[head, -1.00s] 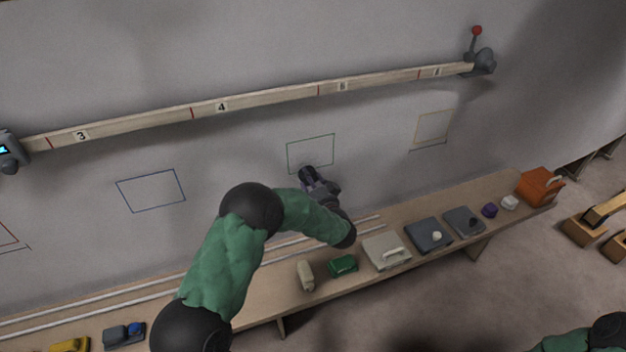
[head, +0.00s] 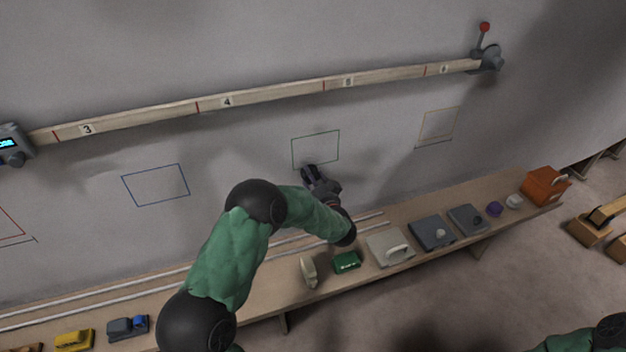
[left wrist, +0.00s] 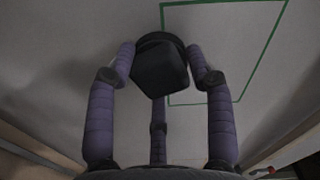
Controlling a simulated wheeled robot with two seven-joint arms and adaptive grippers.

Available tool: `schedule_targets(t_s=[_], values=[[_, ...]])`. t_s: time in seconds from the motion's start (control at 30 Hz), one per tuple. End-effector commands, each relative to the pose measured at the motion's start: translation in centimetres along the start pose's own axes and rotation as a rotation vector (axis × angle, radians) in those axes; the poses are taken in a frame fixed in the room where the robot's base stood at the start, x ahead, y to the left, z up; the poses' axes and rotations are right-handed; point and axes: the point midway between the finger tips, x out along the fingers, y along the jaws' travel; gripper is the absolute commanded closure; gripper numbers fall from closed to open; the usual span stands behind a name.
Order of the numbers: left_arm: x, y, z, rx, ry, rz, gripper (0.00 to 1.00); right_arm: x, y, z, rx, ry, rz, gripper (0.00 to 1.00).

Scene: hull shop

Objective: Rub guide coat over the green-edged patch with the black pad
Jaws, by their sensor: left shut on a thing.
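The green-edged patch (head: 315,149) is a thin green outline on the grey wall, below the numbered rail. It also shows in the left wrist view, where its green lines (left wrist: 245,85) run behind and to the right of the pad. My left gripper (head: 313,176) is at the patch's lower edge in the head view. In the left wrist view its purple fingers (left wrist: 165,75) are shut on the black pad (left wrist: 160,72), which overlaps the patch's left edge. I cannot tell whether the pad touches the wall. My right gripper is out of view.
A bench (head: 375,275) below the wall holds a green block (head: 346,261), a beige block (head: 309,271), several grey boxes and an orange box (head: 545,185). The rail (head: 270,95) crosses above the patch. Blue (head: 156,185) and yellow (head: 438,126) outlines lie either side.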

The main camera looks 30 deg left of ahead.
Motion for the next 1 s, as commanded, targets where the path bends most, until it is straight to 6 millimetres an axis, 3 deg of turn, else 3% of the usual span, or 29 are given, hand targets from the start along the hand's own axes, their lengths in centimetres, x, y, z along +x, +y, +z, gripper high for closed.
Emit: schedule_targets(t_s=[1.0], values=[[1.1,-0.4,-0.2,-0.001,0.000,-0.002,0.76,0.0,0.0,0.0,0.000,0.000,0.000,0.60]])
